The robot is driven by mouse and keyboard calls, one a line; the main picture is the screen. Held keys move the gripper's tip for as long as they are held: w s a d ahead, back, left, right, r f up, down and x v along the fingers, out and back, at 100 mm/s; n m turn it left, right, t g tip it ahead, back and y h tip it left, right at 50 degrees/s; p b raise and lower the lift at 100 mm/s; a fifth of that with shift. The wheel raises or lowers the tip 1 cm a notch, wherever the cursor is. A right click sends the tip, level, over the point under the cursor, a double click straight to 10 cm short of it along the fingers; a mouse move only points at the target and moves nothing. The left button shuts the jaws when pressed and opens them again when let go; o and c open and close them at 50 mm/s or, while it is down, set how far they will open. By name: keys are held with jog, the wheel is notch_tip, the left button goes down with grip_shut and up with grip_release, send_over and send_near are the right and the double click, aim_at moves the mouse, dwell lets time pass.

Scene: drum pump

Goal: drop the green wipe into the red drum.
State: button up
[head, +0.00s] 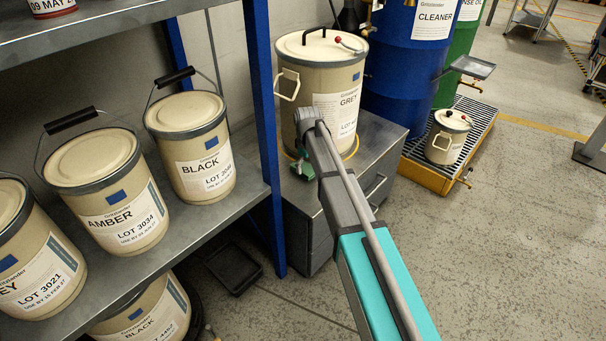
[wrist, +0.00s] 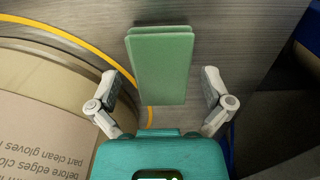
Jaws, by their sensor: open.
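The green wipe (wrist: 163,62) is a flat folded pad lying on a grey cabinet top in the wrist view. My gripper (wrist: 160,86) is open, with one finger on each side of the wipe and visible gaps between. In the head view my arm reaches to the cabinet (head: 350,160), beside the cream GREY pail (head: 338,85). A small green patch shows below the arm's end there; I cannot tell whether it is wipe or gripper. I see no red drum in either view.
The pail (wrist: 50,95) stands close to the left finger, with a yellow line curving around its base. A shelf (head: 235,195) with several cream pails is on the left. A blue drum (head: 400,70) and a green drum (head: 460,55) stand behind. The floor at right is largely clear.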

jog(key=shift+f+b, duration=0.55)
jog(key=shift+f, duration=0.3)
jog(key=c, duration=0.9)
jog(key=shift+o, duration=0.2)
jog(key=shift+r, duration=0.2)
notch_tip(320, 180, up, 3)
jog(key=p, duration=0.3)
jog(key=shift+f, duration=0.1)
jog(key=s+d+r+p, duration=0.5)
jog(key=s+r+p, duration=0.5)
jog(key=s, duration=0.3)
